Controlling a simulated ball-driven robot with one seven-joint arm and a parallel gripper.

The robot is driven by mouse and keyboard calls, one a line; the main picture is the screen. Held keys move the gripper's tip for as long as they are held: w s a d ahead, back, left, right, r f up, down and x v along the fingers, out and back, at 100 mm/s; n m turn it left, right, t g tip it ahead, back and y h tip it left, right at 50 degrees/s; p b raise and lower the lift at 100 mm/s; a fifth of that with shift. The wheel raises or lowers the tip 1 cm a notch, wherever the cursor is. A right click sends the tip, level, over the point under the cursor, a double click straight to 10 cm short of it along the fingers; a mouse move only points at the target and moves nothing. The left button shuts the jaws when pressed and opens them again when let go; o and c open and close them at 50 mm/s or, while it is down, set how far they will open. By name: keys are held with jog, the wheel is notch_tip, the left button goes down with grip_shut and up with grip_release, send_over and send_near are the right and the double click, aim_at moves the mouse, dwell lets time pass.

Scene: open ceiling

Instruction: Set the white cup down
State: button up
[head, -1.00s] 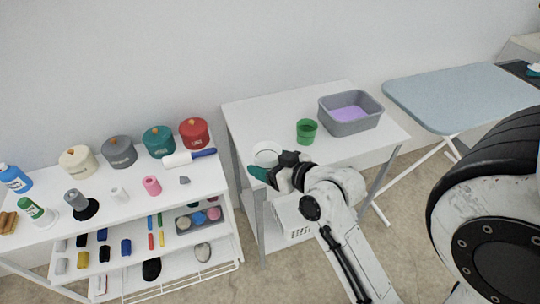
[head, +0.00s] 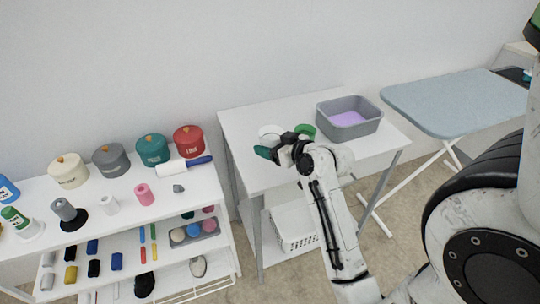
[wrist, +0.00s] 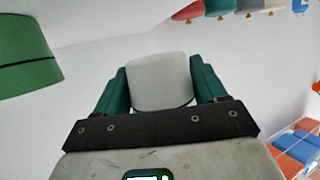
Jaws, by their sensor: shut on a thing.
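The white cup (head: 268,131) is over the left part of the white table (head: 262,178). My gripper (head: 270,150) is shut on it. In the wrist view the cup (wrist: 160,82) is between the two teal fingers (wrist: 160,85), which touch its sides. I cannot tell whether its base touches the tabletop. A green cup (head: 306,130) stands just to the right on the table, partly hidden by my gripper; it also shows in the wrist view (wrist: 28,52).
A grey basin (head: 372,126) with purple contents is at the table's right. The table's front left is clear. A white shelf unit (head: 165,205) with pots and small items stands to the left. A blue ironing board (head: 450,100) is at right.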

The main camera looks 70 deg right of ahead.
aim_at(270, 146)
jog(key=d+f, duration=0.1)
jog(key=w+d+f, duration=0.1)
jog(key=shift+w+f, duration=0.1)
jog(key=shift+f, duration=1.85)
jog(key=shift+f, duration=0.1)
jog(key=o, duration=1.1)
jog(key=shift+c, duration=0.2)
jog(key=shift+r, duration=0.2)
jog(key=v, duration=1.2)
